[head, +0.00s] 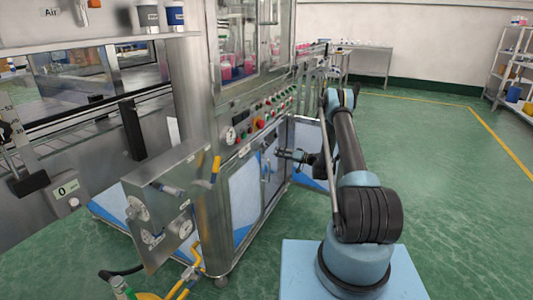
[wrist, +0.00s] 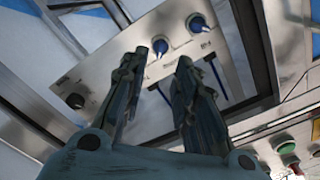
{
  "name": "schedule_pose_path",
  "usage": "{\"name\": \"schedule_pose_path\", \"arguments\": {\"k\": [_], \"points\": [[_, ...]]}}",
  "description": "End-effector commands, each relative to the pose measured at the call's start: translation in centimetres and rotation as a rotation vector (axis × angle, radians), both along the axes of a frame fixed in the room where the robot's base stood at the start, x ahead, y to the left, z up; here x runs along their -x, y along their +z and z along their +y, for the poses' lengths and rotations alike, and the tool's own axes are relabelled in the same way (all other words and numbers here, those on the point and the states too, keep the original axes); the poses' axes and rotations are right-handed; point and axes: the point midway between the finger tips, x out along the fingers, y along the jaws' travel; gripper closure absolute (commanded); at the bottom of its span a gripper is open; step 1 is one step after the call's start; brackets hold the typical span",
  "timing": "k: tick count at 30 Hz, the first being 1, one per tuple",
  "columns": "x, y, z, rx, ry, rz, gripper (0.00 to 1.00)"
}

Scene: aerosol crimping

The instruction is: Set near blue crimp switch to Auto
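In the wrist view a pale metal switch panel (wrist: 118,72) carries a blue-capped knob (wrist: 196,22) at the top and a second blue knob (wrist: 160,45) between and just beyond my fingertips. A black knob (wrist: 75,101) is at the lower left. Labels beside the knobs are too small to read, so I cannot tell the switch positions. My gripper (wrist: 160,62) is open, fingers apart, with nothing visible between them. I cannot tell whether a fingertip touches the second knob. In the head view my gripper (head: 281,154) is small, close to the machine's lower cabinet front.
A row of coloured buttons (head: 262,122) runs along the machine above the lower cabinet; a green button (wrist: 284,144) shows at the wrist view's lower right. A metal box with gauges (head: 165,205) stands at the left. The green floor (head: 445,160) to the right is clear.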

Motion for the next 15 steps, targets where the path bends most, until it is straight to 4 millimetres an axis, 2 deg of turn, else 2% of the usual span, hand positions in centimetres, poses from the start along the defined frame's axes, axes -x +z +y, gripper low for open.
{"name": "schedule_pose_path", "arguments": {"k": [1, 9, 15], "points": [[-0.2, 0.0, 1.0, 0.0, 0.003, 0.0, 0.72], [-1.8, 0.0, 5.3, 0.0, 0.003, 0.0, 0.72], [-2.7, 0.0, 7.6, 0.0, 0.001, 0.0, 0.72]]}}
